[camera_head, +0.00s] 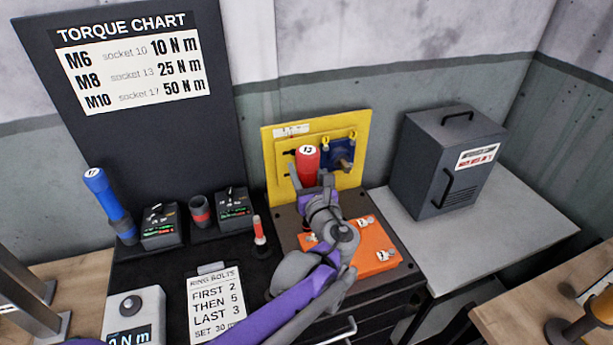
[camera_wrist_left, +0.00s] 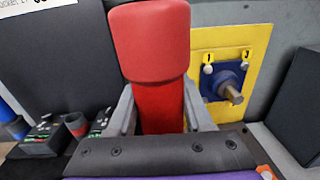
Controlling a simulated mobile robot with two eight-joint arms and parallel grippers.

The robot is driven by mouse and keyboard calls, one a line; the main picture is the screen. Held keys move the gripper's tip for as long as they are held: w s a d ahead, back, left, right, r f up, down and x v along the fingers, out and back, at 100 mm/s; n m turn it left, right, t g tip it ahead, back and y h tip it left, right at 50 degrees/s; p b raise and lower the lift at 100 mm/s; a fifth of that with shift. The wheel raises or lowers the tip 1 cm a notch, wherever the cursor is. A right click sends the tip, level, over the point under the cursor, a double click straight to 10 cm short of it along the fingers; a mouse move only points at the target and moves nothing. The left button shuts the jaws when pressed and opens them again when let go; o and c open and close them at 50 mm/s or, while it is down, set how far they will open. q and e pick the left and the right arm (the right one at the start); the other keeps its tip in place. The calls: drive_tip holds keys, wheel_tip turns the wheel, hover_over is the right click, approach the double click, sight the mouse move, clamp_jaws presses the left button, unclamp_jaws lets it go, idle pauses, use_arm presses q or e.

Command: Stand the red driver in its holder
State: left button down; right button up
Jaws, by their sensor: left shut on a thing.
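The red driver (camera_head: 307,160) is upright in my left gripper (camera_head: 312,184), in front of the yellow panel. Its top is marked 13. In the left wrist view the red driver (camera_wrist_left: 152,60) stands between the two grey fingers of my left gripper (camera_wrist_left: 160,112), which is shut on it. Its lower end is hidden. A short dark cup with a red band (camera_head: 200,212), which looks like the red holder, stands empty between two small dark boxes, left of the gripper. It also shows in the left wrist view (camera_wrist_left: 76,124). My right gripper is not in view.
A blue driver (camera_head: 101,190) stands tilted at the left. A small red and white tool (camera_head: 259,232) stands near the cup. The yellow panel (camera_head: 356,178) bears a blue plate (camera_head: 337,155). An orange plate (camera_head: 375,262) lies under my arm. A grey cabinet (camera_head: 447,160) is at right.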

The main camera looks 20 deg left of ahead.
use_arm(q)
drive_tip(key=a+r+n+g+y+p, duration=0.1)
drive_tip(key=a+r+n+g+y, duration=0.1)
drive_tip(key=a, duration=0.9)
drive_tip(key=a+r+n+g+y+p, duration=0.1)
drive_tip(key=a+r, duration=0.3)
drive_tip(key=a, duration=0.8)
drive_tip(key=a+r+n+g+y+p, duration=0.1)
drive_tip(key=a+r+n+g+y, duration=0.2)
drive_tip(key=a, duration=0.8)
drive_tip(key=shift+s+a+g+y+p, duration=0.25)
drive_tip(key=shift+s+g+y+p, duration=0.05)
drive_tip(key=shift+s+p, duration=0.05)
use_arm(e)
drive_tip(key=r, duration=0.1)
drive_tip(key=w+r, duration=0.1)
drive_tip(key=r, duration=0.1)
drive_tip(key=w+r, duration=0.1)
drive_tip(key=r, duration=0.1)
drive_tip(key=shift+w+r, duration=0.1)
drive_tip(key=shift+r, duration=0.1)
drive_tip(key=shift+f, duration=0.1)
